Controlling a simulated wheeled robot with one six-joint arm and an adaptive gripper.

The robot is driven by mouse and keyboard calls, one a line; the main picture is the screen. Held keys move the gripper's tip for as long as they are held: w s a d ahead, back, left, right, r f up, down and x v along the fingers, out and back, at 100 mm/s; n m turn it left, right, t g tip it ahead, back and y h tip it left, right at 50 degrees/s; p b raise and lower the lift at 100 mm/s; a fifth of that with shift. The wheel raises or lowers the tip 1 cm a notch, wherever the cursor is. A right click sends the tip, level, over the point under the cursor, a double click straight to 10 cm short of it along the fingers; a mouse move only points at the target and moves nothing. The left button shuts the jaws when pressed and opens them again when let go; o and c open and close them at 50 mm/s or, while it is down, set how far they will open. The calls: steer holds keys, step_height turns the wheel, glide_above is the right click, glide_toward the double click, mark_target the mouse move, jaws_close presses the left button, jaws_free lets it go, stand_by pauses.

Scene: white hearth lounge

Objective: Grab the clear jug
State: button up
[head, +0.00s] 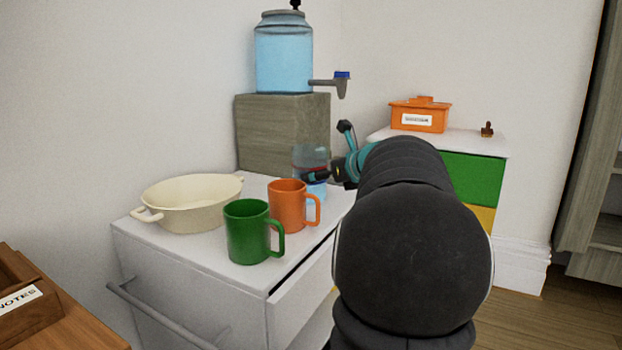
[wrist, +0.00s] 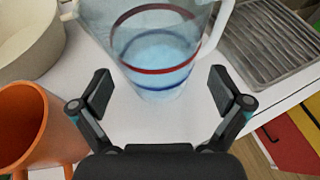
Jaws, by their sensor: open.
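The clear jug (wrist: 155,50) stands on the white cabinet top, with a red band, a blue band and a handle at its right side in the wrist view. Its top is cut off there. In the head view the jug (head: 311,160) is partly hidden behind the orange mug and my gripper. My gripper (wrist: 160,92) is open, its two fingers spread to the left and right on the near side of the jug. The jug's lower part lies ahead of and between the fingertips in the picture. Whether any finger touches it I cannot tell, and nothing is held.
An orange mug (head: 287,206) and a green mug (head: 247,232) stand close in front of the jug. A cream pot (head: 190,205) is to the left. A water dispenser (head: 284,55) sits on a wooden block (head: 270,132) behind. A grey ridged tray (wrist: 265,45) lies right of the jug.

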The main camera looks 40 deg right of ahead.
steer(key=shift+x, duration=2.8)
steer(key=shift+a+r, duration=0.15)
steer(key=c, duration=1.2)
steer(key=shift+c, duration=0.2)
